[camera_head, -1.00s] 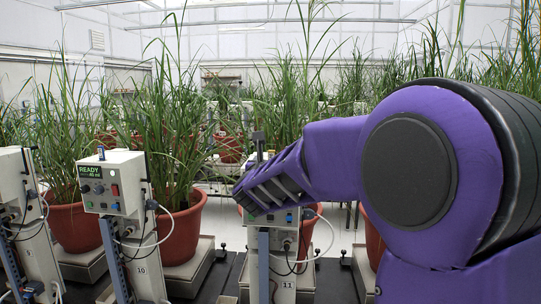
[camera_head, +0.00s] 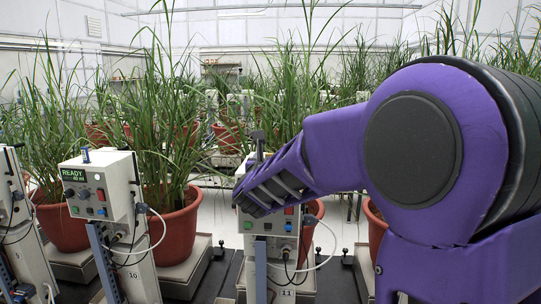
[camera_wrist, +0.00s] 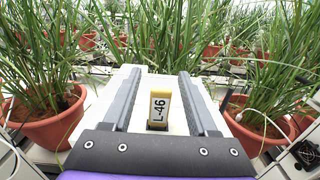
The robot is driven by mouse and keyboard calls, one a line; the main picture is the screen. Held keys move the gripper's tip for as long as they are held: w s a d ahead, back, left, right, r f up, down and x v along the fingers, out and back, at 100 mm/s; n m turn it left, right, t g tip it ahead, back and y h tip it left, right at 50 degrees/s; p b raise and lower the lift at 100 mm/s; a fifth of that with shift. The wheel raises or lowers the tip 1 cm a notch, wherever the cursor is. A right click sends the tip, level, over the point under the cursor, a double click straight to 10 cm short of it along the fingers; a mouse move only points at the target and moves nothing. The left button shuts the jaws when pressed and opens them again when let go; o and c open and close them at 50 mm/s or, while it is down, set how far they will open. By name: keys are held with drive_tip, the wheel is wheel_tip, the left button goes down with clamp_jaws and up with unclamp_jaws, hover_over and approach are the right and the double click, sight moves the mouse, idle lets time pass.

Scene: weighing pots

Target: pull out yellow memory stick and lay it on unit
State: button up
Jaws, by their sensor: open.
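The yellow memory stick (camera_wrist: 160,108) stands upright in a dark slot on the top of the pale unit (camera_wrist: 145,84) in the wrist view. My gripper (camera_wrist: 156,74) is open, with one dark grey finger on each side of the stick and clear gaps between. In the head view my gripper (camera_head: 258,190) is over the upper front of unit 11 (camera_head: 271,225), which it partly hides. The stick is not visible there.
Unit 10 (camera_head: 125,176) stands to the left with a lit display and a blue stick (camera_head: 86,155) on top. Potted grasses (camera_head: 180,225) stand behind on scales. Cables (camera_head: 318,250) hang beside the units. A pot (camera_wrist: 45,122) flanks the gripper on the left.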

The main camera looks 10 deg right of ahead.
clamp_jaws()
drive_tip(key=shift+r, duration=0.25)
drive_tip(key=shift+r, duration=0.35)
drive_tip(key=shift+r+p, duration=0.55)
drive_tip(key=shift+r, duration=0.45)
idle(0.3)
drive_tip(key=shift+r, duration=1.35)
